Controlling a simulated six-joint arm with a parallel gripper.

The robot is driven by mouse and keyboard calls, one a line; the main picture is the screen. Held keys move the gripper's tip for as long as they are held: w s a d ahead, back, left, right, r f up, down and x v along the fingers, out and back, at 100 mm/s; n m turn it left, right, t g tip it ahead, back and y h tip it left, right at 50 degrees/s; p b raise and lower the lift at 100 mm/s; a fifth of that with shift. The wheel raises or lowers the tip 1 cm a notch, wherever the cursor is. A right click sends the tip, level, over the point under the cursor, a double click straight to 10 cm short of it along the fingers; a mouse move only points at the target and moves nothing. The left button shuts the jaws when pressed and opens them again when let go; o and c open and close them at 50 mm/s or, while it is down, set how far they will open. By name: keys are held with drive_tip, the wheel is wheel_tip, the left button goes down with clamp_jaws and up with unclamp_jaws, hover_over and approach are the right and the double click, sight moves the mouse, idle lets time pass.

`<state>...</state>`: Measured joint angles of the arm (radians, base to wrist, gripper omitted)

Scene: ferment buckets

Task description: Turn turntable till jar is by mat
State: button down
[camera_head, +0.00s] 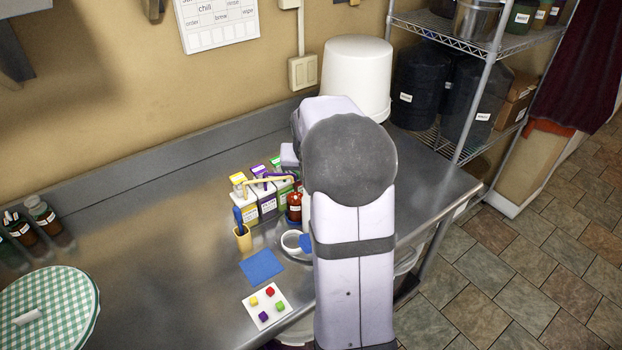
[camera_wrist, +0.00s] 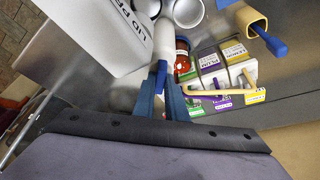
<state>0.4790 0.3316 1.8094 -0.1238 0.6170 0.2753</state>
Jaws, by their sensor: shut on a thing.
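The amber jar (camera_head: 294,207) with a dark red cap stands beside the pump bottles, left of my arm. It also shows in the wrist view (camera_wrist: 182,62), just right of my fingers. The blue mat (camera_head: 262,267) lies flat on the steel counter, in front of and left of the jar. I cannot tell whether the post belongs to the turntable. Most of the turntable is hidden by my arm, and its outline is unclear. In the head view my arm hides most of my gripper.
Labelled pump bottles (camera_wrist: 210,66) stand close to the jar. A tan cup (camera_head: 242,238) holds a blue-handled tool. A white cup (camera_head: 291,241) is near the mat. A white card (camera_head: 266,306) with coloured cubes lies in front. A white lettered box (camera_wrist: 88,42) is beside my fingers. The counter's left-middle is clear.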

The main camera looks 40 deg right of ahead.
drive_tip(key=shift+d+n+t+y+b, duration=0.15)
drive_tip(key=shift+n+y, duration=0.2)
drive_tip(key=shift+n, duration=0.6)
drive_tip(key=shift+n+t+y+b, duration=0.15)
drive_tip(key=shift+n+y, duration=0.2)
drive_tip(key=shift+n, duration=0.6)
drive_tip(key=shift+d+f+n+y+b, duration=0.1)
drive_tip(key=shift+n+y+b, duration=0.35)
drive_tip(key=shift+n+b, duration=0.55)
drive_tip(key=shift+d+n+y+b, duration=0.1)
drive_tip(key=shift+n+y+b, duration=0.4)
drive_tip(key=shift+n, duration=0.9)
drive_tip(key=shift+d+n+y+b, duration=0.1)
drive_tip(key=shift+n+y+b, duration=0.5)
drive_tip(key=shift+n, duration=1.3)
drive_tip(key=shift+d+n+g+y+p, duration=0.1)
drive_tip(key=shift+n+g+y+p, duration=0.35)
drive_tip(key=shift+n, duration=1.15)
drive_tip(key=shift+n+y, duration=0.3)
drive_tip(key=shift+n, duration=0.2)
drive_tip(key=c, duration=1.8)
unclamp_jaws()
drive_tip(key=shift+r, duration=0.2)
